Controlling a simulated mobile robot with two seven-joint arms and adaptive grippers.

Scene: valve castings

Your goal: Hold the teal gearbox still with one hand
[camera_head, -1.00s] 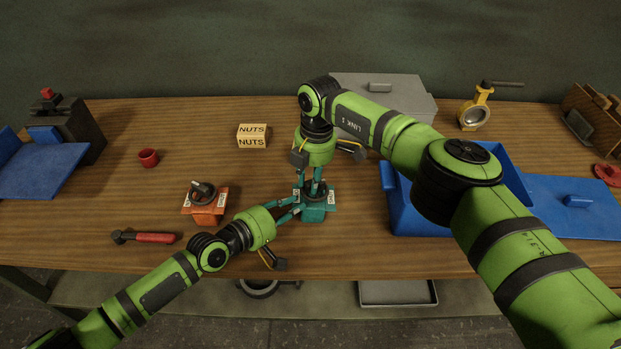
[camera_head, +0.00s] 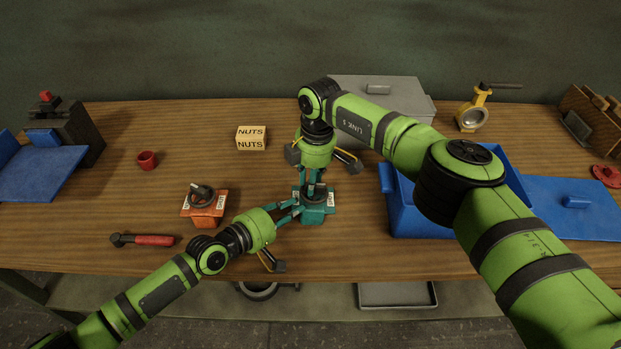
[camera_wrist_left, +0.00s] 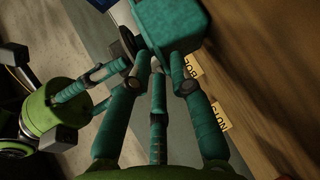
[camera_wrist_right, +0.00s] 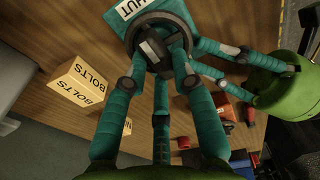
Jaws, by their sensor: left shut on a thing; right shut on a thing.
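The teal gearbox (camera_head: 318,213) stands on the wooden table, with pale labels at its sides and a dark handwheel (camera_wrist_right: 134,38) on top. My left gripper (camera_head: 294,211) comes in from the lower left and is shut on the gearbox's body, which also shows in the left wrist view (camera_wrist_left: 172,25). My right gripper (camera_head: 314,188) points down from above and is shut on the handwheel. The fingers partly hide the wheel, so its exact grip points are unclear.
An orange gearbox (camera_head: 204,212) with a handwheel stands left of the teal one, near a red-handled tool (camera_head: 150,240) and a red cup (camera_head: 147,160). A nuts box (camera_head: 251,138) stands behind. A blue bin (camera_head: 425,222) is close on the right.

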